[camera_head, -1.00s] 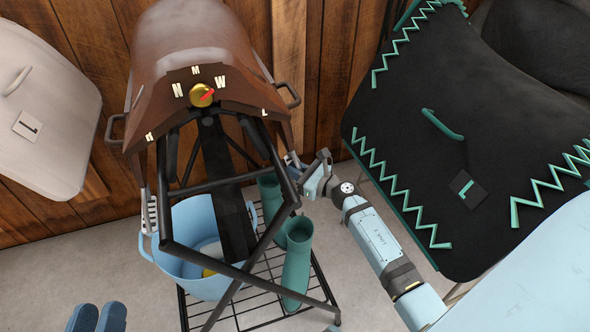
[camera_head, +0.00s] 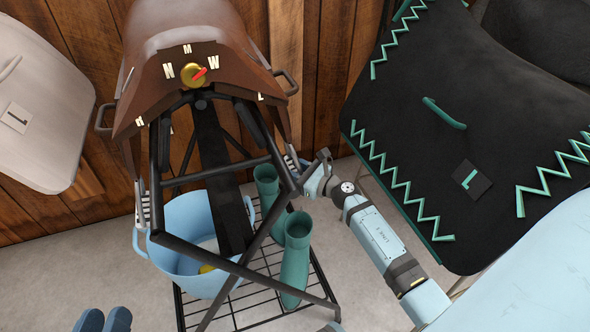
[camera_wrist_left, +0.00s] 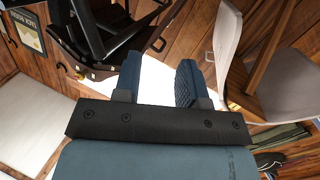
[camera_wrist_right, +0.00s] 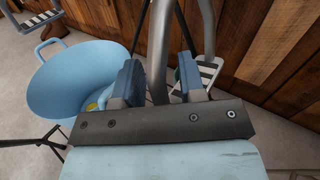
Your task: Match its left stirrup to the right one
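A brown saddle (camera_head: 185,35) sits on a black stand, with a gold dial (camera_head: 188,77) and letters on its near face. A grey stirrup (camera_head: 142,204) hangs at the picture's left of the stand. The other stirrup (camera_head: 291,163) is at the picture's right, partly hidden. My right gripper (camera_head: 318,178) is beside that one. In the right wrist view, a grey stirrup bar (camera_wrist_right: 160,45) passes between the spread fingers; firm contact is not clear. A striped tread (camera_wrist_right: 206,70) shows behind. My left gripper (camera_head: 104,320) is open and empty at the bottom left, apart from the saddle.
A black pad with green zigzags (camera_head: 450,110) fills the right. A pale panel (camera_head: 40,105) is at the left, before the wooden wall.

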